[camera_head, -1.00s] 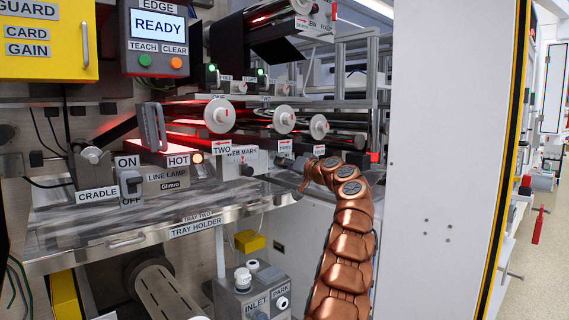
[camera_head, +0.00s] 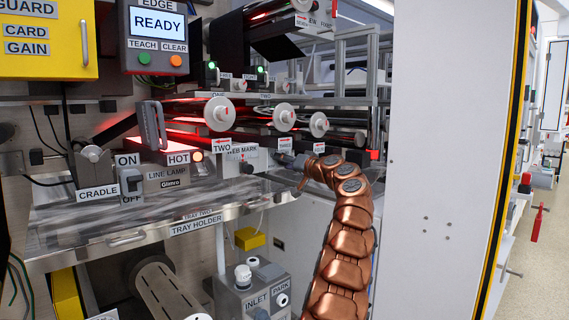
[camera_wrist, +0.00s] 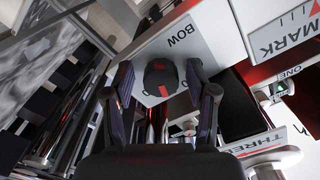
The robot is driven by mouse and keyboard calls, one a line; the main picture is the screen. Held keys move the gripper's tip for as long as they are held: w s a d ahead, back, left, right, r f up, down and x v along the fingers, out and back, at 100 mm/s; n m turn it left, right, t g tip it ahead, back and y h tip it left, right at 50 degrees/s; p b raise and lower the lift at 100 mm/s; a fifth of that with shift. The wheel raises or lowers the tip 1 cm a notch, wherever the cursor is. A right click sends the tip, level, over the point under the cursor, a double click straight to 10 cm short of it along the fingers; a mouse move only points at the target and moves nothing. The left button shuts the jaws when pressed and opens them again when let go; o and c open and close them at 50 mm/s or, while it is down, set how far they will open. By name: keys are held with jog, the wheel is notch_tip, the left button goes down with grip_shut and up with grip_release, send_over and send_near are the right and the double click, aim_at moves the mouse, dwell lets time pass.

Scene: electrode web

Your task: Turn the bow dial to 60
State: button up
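In the wrist view the bow dial (camera_wrist: 160,78) is a dark round knob with a red mark, on a white face labelled BOW. My gripper (camera_wrist: 160,84) is open, with one finger on each side of the dial. A gap shows between each finger and the knob, so I see no contact. The number the dial points to is not readable. In the head view my gripper (camera_head: 291,160) is small, at the end of my copper-coloured arm, just right of the WEB MARK box (camera_head: 232,163). I cannot make out the bow dial for certain there.
Rollers (camera_head: 284,117) sit just above my gripper, with small labels close by. The metal tray holder (camera_head: 190,218) lies below and left. The line lamp box (camera_head: 166,178) stands further left. A tall white cabinet panel (camera_head: 445,160) bounds the right side.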

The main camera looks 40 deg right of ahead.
dwell(0.3)
jog(key=s, duration=1.2)
jog(key=shift+a, duration=0.15)
dwell(0.4)
dwell(0.8)
